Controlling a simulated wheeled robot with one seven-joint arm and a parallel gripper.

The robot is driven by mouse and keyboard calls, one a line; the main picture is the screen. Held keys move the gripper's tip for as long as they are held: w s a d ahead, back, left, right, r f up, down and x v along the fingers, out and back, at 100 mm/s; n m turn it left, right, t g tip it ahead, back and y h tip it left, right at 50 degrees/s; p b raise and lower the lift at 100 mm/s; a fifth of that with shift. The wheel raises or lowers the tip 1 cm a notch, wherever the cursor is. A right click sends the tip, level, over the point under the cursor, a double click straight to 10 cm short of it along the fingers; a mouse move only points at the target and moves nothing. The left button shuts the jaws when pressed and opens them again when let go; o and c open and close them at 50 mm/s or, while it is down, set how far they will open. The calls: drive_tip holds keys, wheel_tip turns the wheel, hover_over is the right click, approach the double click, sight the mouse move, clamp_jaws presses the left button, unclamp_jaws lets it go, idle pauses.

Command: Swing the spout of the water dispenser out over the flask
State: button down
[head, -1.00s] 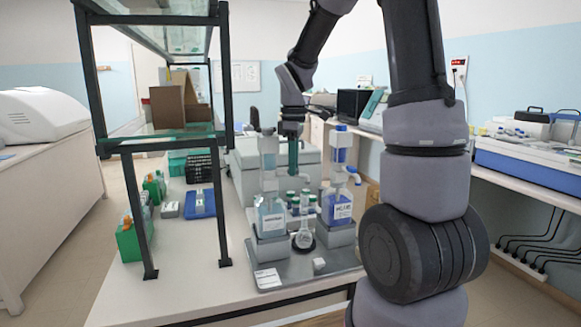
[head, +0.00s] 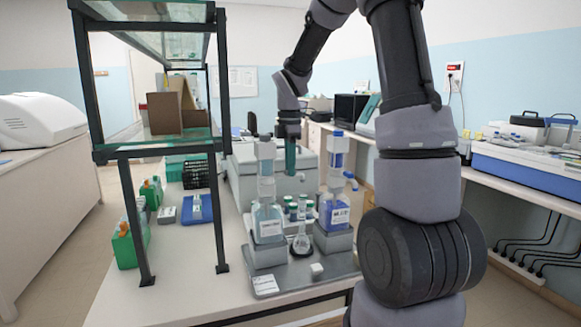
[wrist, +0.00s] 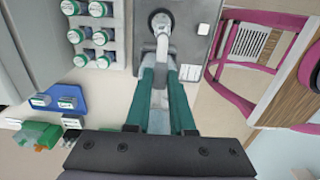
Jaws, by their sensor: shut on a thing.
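The left dispenser (head: 268,218) is a bottle of pale liquid with a pump top; its label is too small to read. A clear flask (head: 302,243) stands right of it on a dark ring. My gripper (head: 290,168) points down with green fingers beside the dispenser's pump. In the wrist view my gripper (wrist: 162,80) is shut on the pale spout (wrist: 161,62), which runs from between the fingers toward the flask (wrist: 161,20). The spout's tip seems to reach the flask's side; exact alignment over its mouth is hard to tell.
A second dispenser (head: 334,212) with blue liquid stands right of the flask, its spout pointing right. Several green-capped vials (wrist: 94,35) stand close behind the flask. A grey base (head: 300,275) carries the set. A shelf frame (head: 218,200) rises at the left.

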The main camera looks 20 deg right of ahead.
idle(0.3)
drive_tip(key=c, duration=0.8)
unclamp_jaws()
drive_tip(key=shift+o, duration=0.2)
wheel_tip(320, 180, up, 11)
drive_tip(key=s+r+m+t+y, duration=0.1)
drive_tip(key=s+r+m+t, duration=0.1)
drive_tip(key=s+m, duration=0.9)
drive_tip(key=s+a+r+m+t+y, duration=0.1)
drive_tip(key=s+m+t, duration=0.4)
drive_tip(key=s+m, duration=0.5)
drive_tip(key=shift+s+r+m, duration=0.35)
drive_tip(key=shift+s+m, duration=0.05)
drive_tip(key=shift+m, duration=0.3)
